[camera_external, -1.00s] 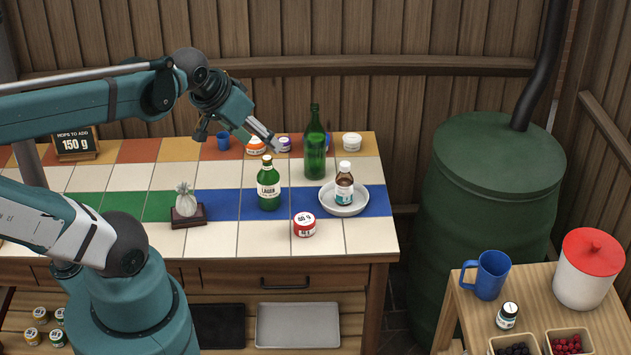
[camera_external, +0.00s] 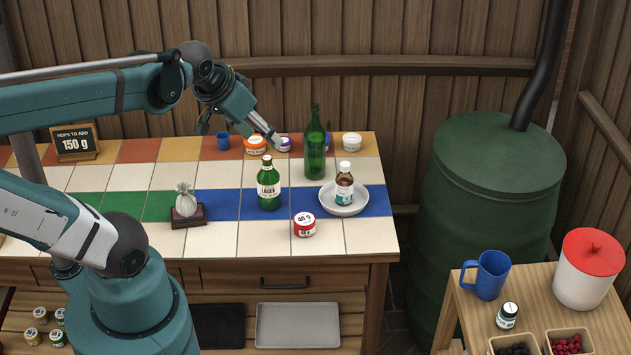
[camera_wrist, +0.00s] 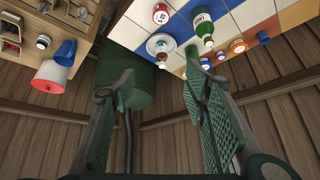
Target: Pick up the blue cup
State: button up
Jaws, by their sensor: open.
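A small blue cup (camera_external: 223,141) stands on the back orange row of the tiled table; it also shows in the wrist view (camera_wrist: 263,37). A larger blue mug with a handle (camera_external: 491,276) stands on the wooden side table at the right; it also shows in the wrist view (camera_wrist: 66,50). Another blue item (camera_external: 327,141) is partly hidden behind the tall green bottle. My gripper (camera_external: 238,133) is open and empty, with its fingers spread near the small cup and the jars at the table's back. Its wide-apart fingers also show in the wrist view (camera_wrist: 155,70).
Orange (camera_external: 255,144), purple (camera_external: 283,144) and white (camera_external: 352,141) jars line the back. Green bottles (camera_external: 315,160) (camera_external: 268,190) and a bowl (camera_external: 345,209) holding a brown bottle stand nearer. A red-lidded canister (camera_external: 588,275) stands beside the mug. The table's left tiles are mostly clear.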

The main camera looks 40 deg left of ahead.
jog(key=w+a+m+g+y+b, duration=0.15)
jog(key=w+a+m, duration=0.35)
jog(key=w+a, duration=0.65)
jog(key=m+g+b, duration=0.3)
jog(key=m+g, duration=0.3)
jog(key=m, duration=0.6)
send_over(223, 142)
jog(key=w+a, duration=0.1)
jog(key=w, duration=0.1)
notch_tip(223, 142, down, 30)
jog(key=shift+s, duration=0.15)
jog(key=shift+t, duration=0.25)
jog(key=shift+a+f, duration=0.15)
jog(key=shift+f, duration=1.15)
